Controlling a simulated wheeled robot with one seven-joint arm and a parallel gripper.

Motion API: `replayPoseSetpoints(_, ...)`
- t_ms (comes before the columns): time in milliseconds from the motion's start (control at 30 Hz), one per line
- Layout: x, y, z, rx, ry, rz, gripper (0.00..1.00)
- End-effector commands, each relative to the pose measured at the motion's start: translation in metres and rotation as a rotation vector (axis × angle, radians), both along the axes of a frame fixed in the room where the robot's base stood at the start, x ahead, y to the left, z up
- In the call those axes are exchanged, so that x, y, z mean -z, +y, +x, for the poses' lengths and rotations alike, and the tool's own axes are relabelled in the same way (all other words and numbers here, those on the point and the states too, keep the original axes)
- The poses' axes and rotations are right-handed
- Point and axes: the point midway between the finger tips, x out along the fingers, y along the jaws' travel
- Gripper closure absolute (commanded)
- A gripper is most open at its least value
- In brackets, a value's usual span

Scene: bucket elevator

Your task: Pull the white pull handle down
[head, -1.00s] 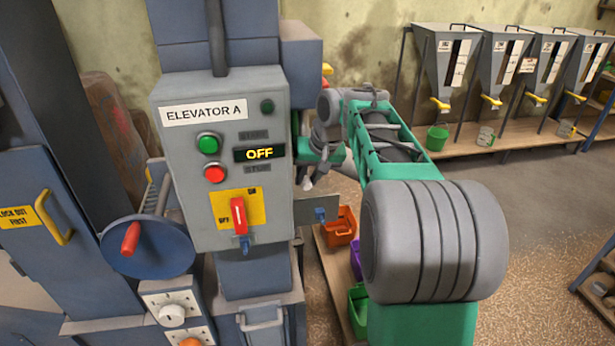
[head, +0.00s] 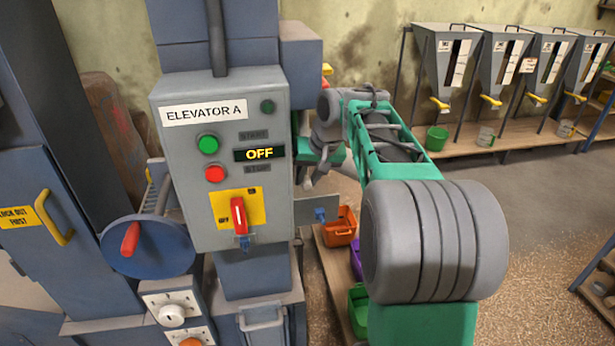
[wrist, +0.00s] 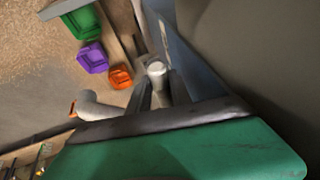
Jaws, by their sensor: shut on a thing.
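The white pull handle (wrist: 156,69) shows in the wrist view as a pale, round-ended piece between my two dark finger tips. My gripper (wrist: 159,88) is shut on it. In the head view my gripper (head: 311,180) is small, beside the right edge of the grey control box, below my green arm. I cannot make out the handle clearly in the head view, and what it hangs from is hidden.
The grey control box (head: 222,130) marked ELEVATOR A, its display reading OFF, stands left of my arm. Orange (head: 340,226), purple (head: 356,258) and green (head: 358,310) bins sit low on a shelf below. Several hoppers stand along the back wall.

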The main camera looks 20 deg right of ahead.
Motion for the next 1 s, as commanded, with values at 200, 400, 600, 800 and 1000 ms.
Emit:
replayPoseSetpoints(200, 0.027, 0.000, 0.000, -0.001, 0.001, 0.001, 1.00)
replayPoseSetpoints(400, 0.034, 0.000, 0.000, 0.000, 0.002, 0.000, 1.00)
replayPoseSetpoints(600, 0.036, 0.000, -0.001, 0.001, 0.006, 0.002, 0.71)
replayPoseSetpoints(800, 0.034, 0.000, 0.000, 0.001, 0.002, 0.001, 0.54)
replayPoseSetpoints(1000, 0.033, 0.000, 0.000, 0.000, 0.001, 0.000, 0.53)
